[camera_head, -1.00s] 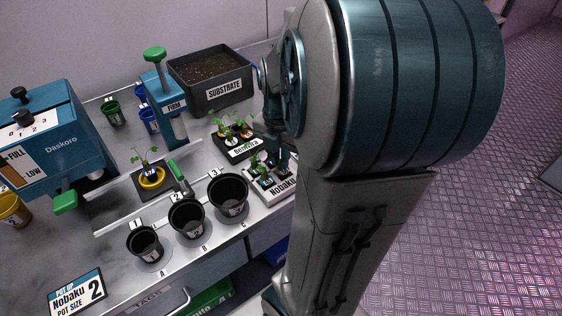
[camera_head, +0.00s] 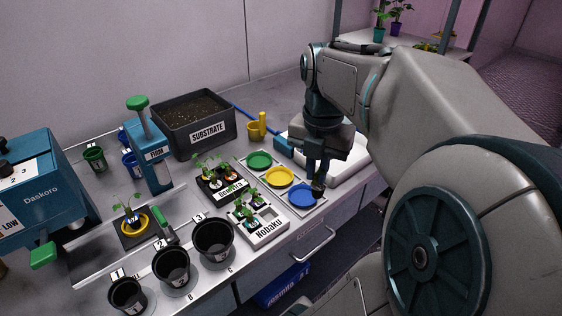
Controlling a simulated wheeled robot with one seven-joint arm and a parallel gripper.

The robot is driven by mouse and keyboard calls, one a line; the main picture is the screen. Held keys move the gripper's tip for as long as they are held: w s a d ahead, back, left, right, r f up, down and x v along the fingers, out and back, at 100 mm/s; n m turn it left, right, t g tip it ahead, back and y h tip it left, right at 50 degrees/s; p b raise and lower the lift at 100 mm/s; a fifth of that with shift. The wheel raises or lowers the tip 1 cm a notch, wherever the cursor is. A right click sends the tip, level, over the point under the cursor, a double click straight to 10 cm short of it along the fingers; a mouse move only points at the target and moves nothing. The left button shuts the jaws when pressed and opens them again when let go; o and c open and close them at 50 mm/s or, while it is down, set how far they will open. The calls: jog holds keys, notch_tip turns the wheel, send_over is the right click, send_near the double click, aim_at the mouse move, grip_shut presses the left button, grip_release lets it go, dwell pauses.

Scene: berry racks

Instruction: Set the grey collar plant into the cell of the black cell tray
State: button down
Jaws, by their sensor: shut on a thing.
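My gripper (camera_head: 318,184) is at the right of the bench, above the blue disc. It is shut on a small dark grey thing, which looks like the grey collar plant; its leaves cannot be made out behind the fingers. The black cell tray (camera_head: 222,197) sits left of my gripper, behind the white Nobaku tray. It holds small green plants, which hide part of its cells. The white Nobaku tray (camera_head: 270,239) holds more small plants, and at least one of its cells looks empty.
Green, yellow and blue discs (camera_head: 301,195) lie right of the trays. Black pots (camera_head: 212,243) stand along the front edge. A substrate bin (camera_head: 206,134), a blue FIRM press (camera_head: 155,165) and a plant in a yellow collar (camera_head: 134,222) stand to the left.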

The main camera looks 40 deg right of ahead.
jog(key=w+a+r+p, duration=0.1)
jog(key=w+r+p, duration=0.2)
jog(key=w, duration=0.5)
jog(key=w+a+r+p, duration=0.1)
jog(key=w+r+p, duration=0.1)
jog(key=w+p, duration=0.35)
jog(key=w+a+f+p, duration=0.2)
jog(key=w, duration=0.6)
jog(key=w+a+f+p, duration=0.1)
jog(key=w+a+f, duration=0.1)
jog(key=w, duration=0.6)
jog(key=shift+a+f+b, duration=0.2)
jog(key=shift+f+b, duration=3.85)
jog(key=shift+f, duration=2.05)
jog(key=c, duration=1.4)
grip_release()
jog(key=shift+r+p, duration=3.45)
jog(key=shift+r, duration=1.1)
